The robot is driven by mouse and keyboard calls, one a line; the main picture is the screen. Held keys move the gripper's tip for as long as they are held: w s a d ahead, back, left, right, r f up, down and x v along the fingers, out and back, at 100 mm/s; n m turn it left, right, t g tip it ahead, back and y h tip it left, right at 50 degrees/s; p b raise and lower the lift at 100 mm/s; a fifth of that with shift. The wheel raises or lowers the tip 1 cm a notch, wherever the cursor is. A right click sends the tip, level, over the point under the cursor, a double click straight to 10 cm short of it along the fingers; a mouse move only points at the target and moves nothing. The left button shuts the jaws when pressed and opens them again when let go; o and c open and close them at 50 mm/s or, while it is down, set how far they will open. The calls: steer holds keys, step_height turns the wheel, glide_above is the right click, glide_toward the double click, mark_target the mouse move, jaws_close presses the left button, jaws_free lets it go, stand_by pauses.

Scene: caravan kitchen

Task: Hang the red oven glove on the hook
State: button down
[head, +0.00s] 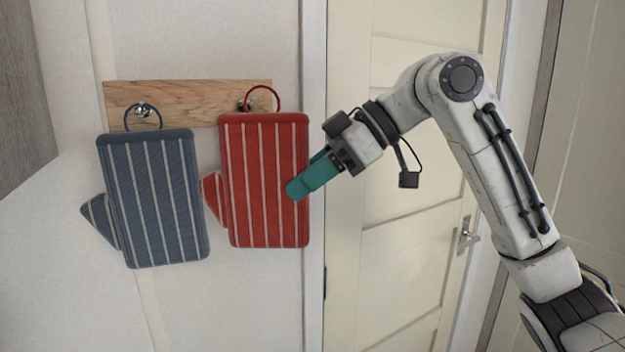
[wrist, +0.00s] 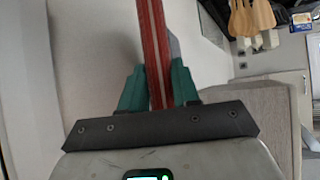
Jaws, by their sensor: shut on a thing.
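The red oven glove (head: 265,190) with pale stripes hangs upright in front of the wall, its thumb to the left. It also shows edge-on in the wrist view (wrist: 154,50). My gripper (head: 296,188) is shut on its right edge, a teal finger on each side in the wrist view (wrist: 158,88). The red loop (head: 278,97) stands above the glove, at the right metal hook (head: 244,104) on the wooden board (head: 190,92). The hook shows at the loop's left side; I cannot tell whether the loop is around it.
A blue striped oven glove (head: 153,200) hangs by its loop at the left hook (head: 143,110), close beside the red glove. A cream door (head: 400,240) with a metal handle (head: 467,236) is to the right. The wall below the gloves is clear.

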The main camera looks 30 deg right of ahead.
steer(key=shift+w+f, duration=0.15)
steer(key=shift+w, duration=1.1)
steer(key=shift+w+f, duration=0.1)
steer(key=shift+w, duration=1.15)
steer(key=shift+w+f+p, duration=0.45)
steer(key=shift+w+f, duration=0.1)
steer(key=shift+f, duration=0.2)
steer(key=c, duration=0.7)
jaws_free()
